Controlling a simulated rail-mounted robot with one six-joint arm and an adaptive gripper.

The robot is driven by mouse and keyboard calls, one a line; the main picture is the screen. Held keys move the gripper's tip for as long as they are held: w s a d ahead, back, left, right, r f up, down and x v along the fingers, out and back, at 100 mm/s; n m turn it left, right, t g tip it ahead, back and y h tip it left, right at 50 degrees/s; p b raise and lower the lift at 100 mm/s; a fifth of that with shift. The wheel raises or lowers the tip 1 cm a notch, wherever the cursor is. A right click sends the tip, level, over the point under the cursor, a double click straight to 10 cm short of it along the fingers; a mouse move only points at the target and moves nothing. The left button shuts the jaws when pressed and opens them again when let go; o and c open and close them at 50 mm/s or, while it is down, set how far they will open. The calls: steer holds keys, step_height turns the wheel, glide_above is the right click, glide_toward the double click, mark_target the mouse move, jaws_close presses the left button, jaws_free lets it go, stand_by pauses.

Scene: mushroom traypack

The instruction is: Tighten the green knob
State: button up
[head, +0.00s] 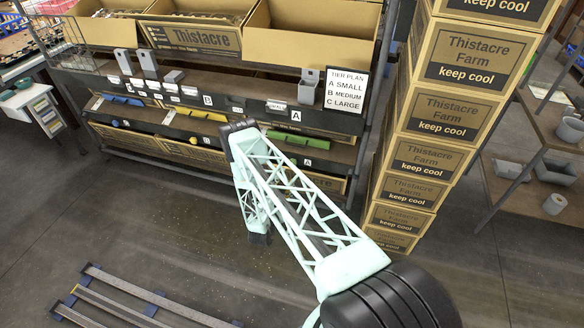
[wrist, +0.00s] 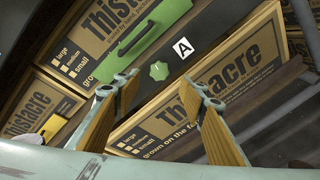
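The knob shows beyond the fingertips, roughly centred in the gap; no contact is visible. In the head view, the green panel (head: 296,139) is on the right of the shelf front; my arm stands in front of the rack, and I cannot make out the knob or fingers clearly there.
Thistacre cartons (wrist: 225,75) lie behind the rail and below the fingers. The rack also has a yellow panel (head: 203,115) and a blue panel (head: 121,99). A tall carton stack (head: 440,117) stands close at right. Open floor lies in front of the rack.

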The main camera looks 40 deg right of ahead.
mark_target(293, 163)
steer(key=shift+b+x, duration=1)
steer(key=shift+x, duration=3.8)
steer(key=shift+c, duration=0.5)
steer(key=c, duration=0.7)
